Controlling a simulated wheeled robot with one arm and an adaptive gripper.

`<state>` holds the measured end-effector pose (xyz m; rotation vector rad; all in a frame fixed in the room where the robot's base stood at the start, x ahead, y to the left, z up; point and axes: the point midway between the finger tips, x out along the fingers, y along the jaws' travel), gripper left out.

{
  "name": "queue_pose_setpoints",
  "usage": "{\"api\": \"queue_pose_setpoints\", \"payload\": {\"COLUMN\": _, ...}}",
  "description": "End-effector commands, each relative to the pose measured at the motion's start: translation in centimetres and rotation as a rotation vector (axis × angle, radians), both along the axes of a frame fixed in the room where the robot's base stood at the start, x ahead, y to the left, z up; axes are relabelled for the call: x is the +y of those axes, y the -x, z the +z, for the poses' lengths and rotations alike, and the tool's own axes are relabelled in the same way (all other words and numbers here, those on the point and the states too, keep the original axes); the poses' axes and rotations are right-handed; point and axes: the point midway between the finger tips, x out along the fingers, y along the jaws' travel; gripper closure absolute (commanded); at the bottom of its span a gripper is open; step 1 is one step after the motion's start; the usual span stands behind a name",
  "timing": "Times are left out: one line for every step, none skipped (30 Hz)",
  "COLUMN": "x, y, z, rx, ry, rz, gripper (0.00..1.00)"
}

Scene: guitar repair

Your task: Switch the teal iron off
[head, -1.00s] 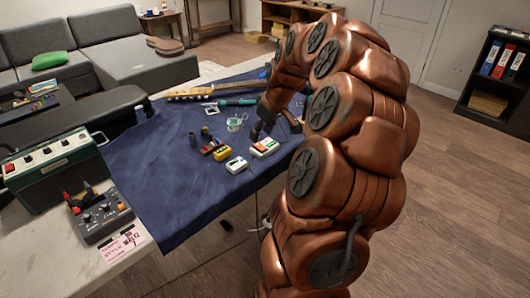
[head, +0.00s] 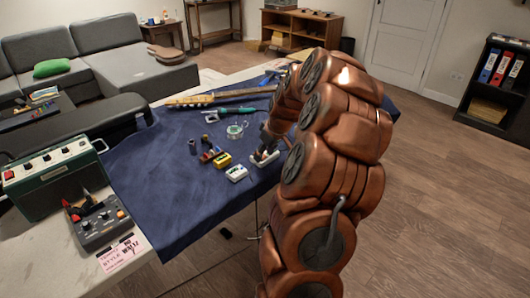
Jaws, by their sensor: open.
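The teal iron (head: 235,111) is a slim teal tool with a dark end, lying across the far part of the blue cloth, just in front of the guitar neck. Its switch is too small to make out. My gripper (head: 264,156) is in the head view, open, low over a small white box (head: 258,160) near the cloth's right side. It is nearer to me and to the right of the iron, apart from it. The gripper covers part of the white box; I cannot tell whether it touches it.
A yellow box (head: 222,160), a white box (head: 236,174) and small dark and red items (head: 209,155) stand left of my gripper. A clear round container (head: 235,131) stands between them and the iron. A guitar neck (head: 190,101) lies behind. The cloth's left part (head: 150,190) is free.

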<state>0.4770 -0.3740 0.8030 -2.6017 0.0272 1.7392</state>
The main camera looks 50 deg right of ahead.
Motion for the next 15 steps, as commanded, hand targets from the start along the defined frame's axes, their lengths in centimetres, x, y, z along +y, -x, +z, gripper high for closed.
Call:
{"api": "queue_pose_setpoints", "payload": {"x": 0.00, "y": -0.02, "z": -0.03, "rx": 0.000, "ry": 0.000, "rz": 0.000, "gripper": 0.50}}
{"api": "queue_pose_setpoints", "payload": {"x": 0.00, "y": -0.03, "z": -0.04, "rx": 0.000, "ry": 0.000, "rz": 0.000, "gripper": 0.50}}
{"api": "queue_pose_setpoints", "payload": {"x": -0.01, "y": -0.03, "z": -0.02, "rx": -0.001, "ry": 0.000, "rz": 0.000, "gripper": 0.50}}
{"api": "queue_pose_setpoints", "payload": {"x": -0.01, "y": -0.03, "z": -0.01, "rx": -0.001, "ry": 0.000, "rz": 0.000, "gripper": 0.50}}
{"api": "queue_pose_setpoints", "payload": {"x": -0.01, "y": -0.03, "z": -0.01, "rx": -0.001, "ry": 0.000, "rz": 0.000, "gripper": 0.50}}
{"api": "queue_pose_setpoints", "payload": {"x": -0.01, "y": -0.03, "z": -0.01, "rx": -0.001, "ry": 0.000, "rz": 0.000, "gripper": 0.52}}
{"api": "queue_pose_setpoints", "payload": {"x": -0.01, "y": -0.02, "z": -0.02, "rx": -0.001, "ry": 0.000, "rz": 0.000, "gripper": 0.55}}
{"api": "queue_pose_setpoints", "payload": {"x": -0.01, "y": -0.02, "z": -0.02, "rx": -0.001, "ry": 0.000, "rz": 0.000, "gripper": 0.58}}
{"api": "queue_pose_setpoints", "payload": {"x": -0.01, "y": -0.02, "z": -0.02, "rx": -0.001, "ry": 0.000, "rz": 0.000, "gripper": 0.62}}
{"api": "queue_pose_setpoints", "payload": {"x": -0.01, "y": -0.02, "z": -0.01, "rx": -0.001, "ry": 0.000, "rz": 0.000, "gripper": 0.66}}
{"api": "queue_pose_setpoints", "payload": {"x": -0.01, "y": -0.02, "z": -0.01, "rx": -0.001, "ry": 0.000, "rz": 0.000, "gripper": 0.69}}
{"api": "queue_pose_setpoints", "payload": {"x": -0.01, "y": -0.02, "z": -0.01, "rx": -0.001, "ry": 0.000, "rz": 0.000, "gripper": 0.73}}
{"api": "queue_pose_setpoints", "payload": {"x": 0.00, "y": -0.02, "z": -0.01, "rx": 0.000, "ry": 0.000, "rz": 0.000, "gripper": 0.76}}
{"api": "queue_pose_setpoints", "payload": {"x": 0.00, "y": -0.02, "z": -0.01, "rx": 0.000, "ry": 0.000, "rz": 0.000, "gripper": 0.79}}
{"api": "queue_pose_setpoints", "payload": {"x": -0.01, "y": -0.02, "z": -0.01, "rx": -0.001, "ry": 0.000, "rz": 0.000, "gripper": 0.83}}
